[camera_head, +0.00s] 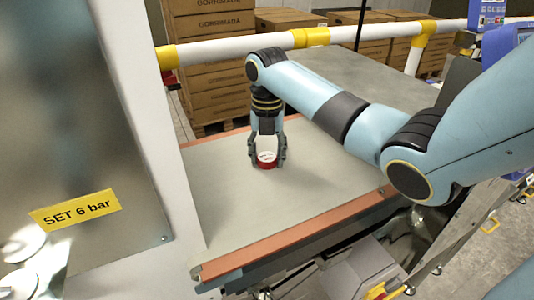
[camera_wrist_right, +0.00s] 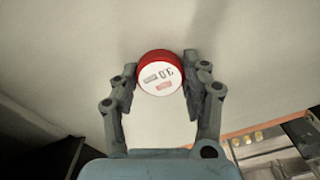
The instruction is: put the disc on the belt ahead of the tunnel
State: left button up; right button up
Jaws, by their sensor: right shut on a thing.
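The disc (camera_head: 267,159) is red with a white printed top and lies flat, label up, at the belt surface. In the right wrist view the disc (camera_wrist_right: 160,74) sits between the fingertips of my right gripper (camera_wrist_right: 159,85), which is shut on it. In the head view my right gripper (camera_head: 268,152) points down at the grey belt (camera_head: 220,205) from above. I cannot tell whether the disc touches the belt. The belt runs beside a tall grey housing (camera_head: 100,110) at left, which may be the tunnel. My left gripper is not in view.
Orange rails (camera_head: 300,240) edge the belt. A white and yellow guard rail (camera_head: 230,50) runs behind it, with stacked cardboard boxes (camera_head: 205,90) beyond. A yellow sign (camera_head: 75,210) is on the housing. The belt around the disc is clear.

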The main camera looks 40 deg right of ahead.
aim_at(267, 156)
jog(key=shift+f, duration=0.1)
jog(key=o, duration=0.8)
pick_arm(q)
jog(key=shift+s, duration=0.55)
pick_arm(e)
jog(key=o, duration=0.3)
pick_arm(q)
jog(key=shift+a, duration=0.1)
pick_arm(e)
jog(key=shift+o, duration=0.2)
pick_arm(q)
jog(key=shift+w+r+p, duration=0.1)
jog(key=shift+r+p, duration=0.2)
pick_arm(e)
notch_tip(267, 156, up, 12)
jog(key=shift+r, duration=0.2)
jog(key=shift+f, duration=0.1)
